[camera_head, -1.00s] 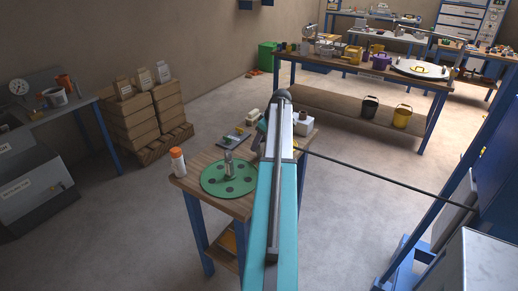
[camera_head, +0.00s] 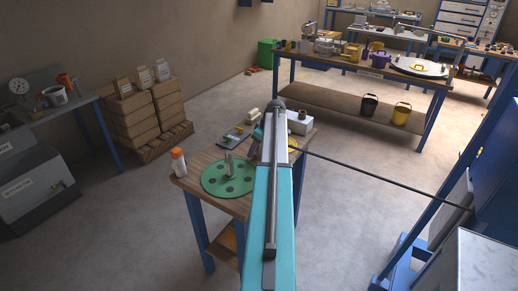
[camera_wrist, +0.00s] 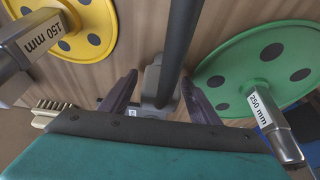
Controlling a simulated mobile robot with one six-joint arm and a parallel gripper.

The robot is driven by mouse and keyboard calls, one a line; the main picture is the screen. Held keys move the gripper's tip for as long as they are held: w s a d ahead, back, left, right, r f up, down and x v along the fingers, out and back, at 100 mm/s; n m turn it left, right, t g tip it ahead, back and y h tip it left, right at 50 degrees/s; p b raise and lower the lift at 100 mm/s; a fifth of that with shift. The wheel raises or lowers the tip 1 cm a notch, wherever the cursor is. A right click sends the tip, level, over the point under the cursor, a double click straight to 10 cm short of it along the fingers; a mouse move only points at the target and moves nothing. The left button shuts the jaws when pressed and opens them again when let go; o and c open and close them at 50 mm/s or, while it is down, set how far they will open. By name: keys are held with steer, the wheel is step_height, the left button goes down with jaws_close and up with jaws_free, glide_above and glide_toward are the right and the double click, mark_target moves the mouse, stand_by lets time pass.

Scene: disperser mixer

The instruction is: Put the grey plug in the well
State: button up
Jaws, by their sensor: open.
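A grey block, which looks like the grey plug (camera_wrist: 152,84), shows in the wrist view between my fingers, close to the wooden tabletop. A thick dark cable or rod (camera_wrist: 182,40) runs down to it from the top of the picture and hides part of it. My gripper (camera_wrist: 158,88) is open, with one dark finger on each side of the grey block. I cannot tell whether either finger touches it. In the head view my arm hides the gripper and the block. I cannot make out the well in either view.
A green disc marked 250 mm (camera_wrist: 262,66) lies to the right, and a yellow disc marked 150 mm (camera_wrist: 90,38) to the left. A brush (camera_wrist: 52,108) lies at lower left. An orange-capped bottle (camera_head: 178,162) and a white box (camera_head: 300,124) stand on the table.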

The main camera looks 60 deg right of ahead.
steer(key=c, duration=1.3)
steer(key=shift+c, duration=0.2)
steer(key=shift+r, duration=0.1)
steer(key=shift+r+b, duration=0.8)
steer(key=shift+r, duration=0.55)
steer(key=shift+s+r, duration=0.1)
steer(key=shift+r, duration=0.2)
steer(key=s+a+b, duration=0.1)
steer(key=s+a, duration=0.2)
steer(key=a, duration=0.1)
steer(key=s+a+r+b, duration=0.1)
steer(key=s+a+b, duration=0.1)
steer(key=s+a, duration=0.1)
steer(key=s+a+b, duration=0.1)
steer(key=s+a, duration=0.1)
steer(key=a, duration=0.4)
steer(key=shift+s+a+r, duration=0.1)
steer(key=shift+s+r, duration=0.15)
steer(key=shift+s, duration=0.15)
